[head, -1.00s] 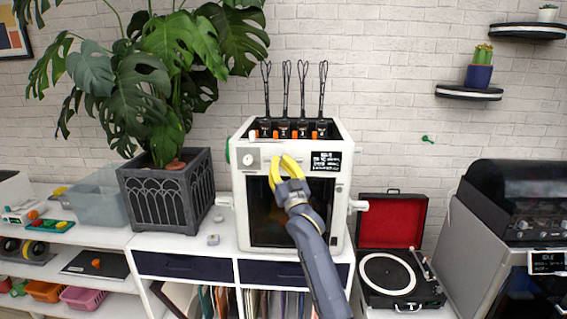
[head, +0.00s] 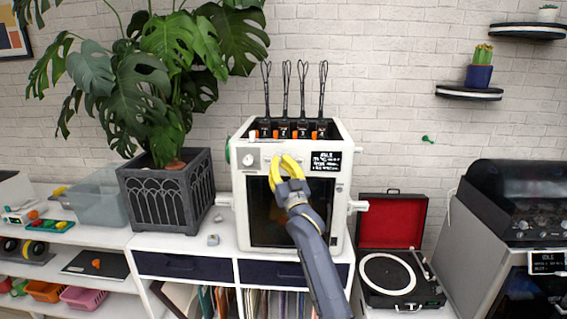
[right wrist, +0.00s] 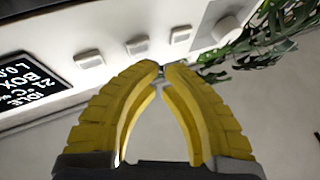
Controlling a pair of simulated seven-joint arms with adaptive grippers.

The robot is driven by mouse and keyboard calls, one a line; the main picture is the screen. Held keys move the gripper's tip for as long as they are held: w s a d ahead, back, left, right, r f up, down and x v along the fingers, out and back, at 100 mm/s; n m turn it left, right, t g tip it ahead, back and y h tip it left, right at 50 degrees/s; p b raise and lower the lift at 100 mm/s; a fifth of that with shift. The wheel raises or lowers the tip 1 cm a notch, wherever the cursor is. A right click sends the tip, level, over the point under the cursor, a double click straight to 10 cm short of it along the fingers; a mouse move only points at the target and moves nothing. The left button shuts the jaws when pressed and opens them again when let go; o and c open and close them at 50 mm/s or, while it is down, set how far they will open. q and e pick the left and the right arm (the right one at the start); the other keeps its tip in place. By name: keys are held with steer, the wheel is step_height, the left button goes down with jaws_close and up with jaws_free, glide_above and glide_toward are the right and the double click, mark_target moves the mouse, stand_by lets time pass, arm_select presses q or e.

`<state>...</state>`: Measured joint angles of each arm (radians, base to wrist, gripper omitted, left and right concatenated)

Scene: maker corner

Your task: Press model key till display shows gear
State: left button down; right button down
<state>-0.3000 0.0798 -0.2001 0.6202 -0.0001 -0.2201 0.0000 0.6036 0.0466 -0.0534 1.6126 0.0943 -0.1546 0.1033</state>
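The white box-shaped machine (head: 342,207) stands on the cabinet, with a small black display (head: 325,161) at the upper right of its front. The display reads IDLE on top with small lines below; in the right wrist view (right wrist: 28,82) IDLE and BOX show, turned and cut off. That view also shows three pale keys, the left key (right wrist: 90,58), middle key (right wrist: 138,46) and right key (right wrist: 181,35); I cannot read labels. My right gripper (head: 283,158) has yellow fingers, tips together and empty, before the panel below the keys. Contact with a key is not visible. My left gripper is out of view.
A round knob (right wrist: 226,28) sits beyond the keys. A potted plant (head: 165,190) stands left of the machine, and an open record player (head: 392,275) stands to its right. Another dark-topped machine (head: 510,220) is at far right.

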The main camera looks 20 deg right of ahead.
steer(key=shift+w, duration=0.15)
steer(key=shift+w+d, duration=0.15)
steer(key=shift+w, duration=0.1)
steer(key=shift+w+d, duration=0.15)
steer(key=shift+w, duration=0.2)
stand_by(0.8)
steer(key=shift+s, duration=0.2)
stand_by(0.3)
steer(key=shift+s+a, duration=0.3)
steer(key=shift+s, duration=0.25)
steer(key=shift+s+a, duration=0.3)
steer(key=shift+s, duration=0.5)
steer(key=shift+s+a, duration=0.3)
steer(key=shift+s, duration=0.45)
steer(key=shift+s+a, duration=0.3)
steer(key=shift+s, duration=0.5)
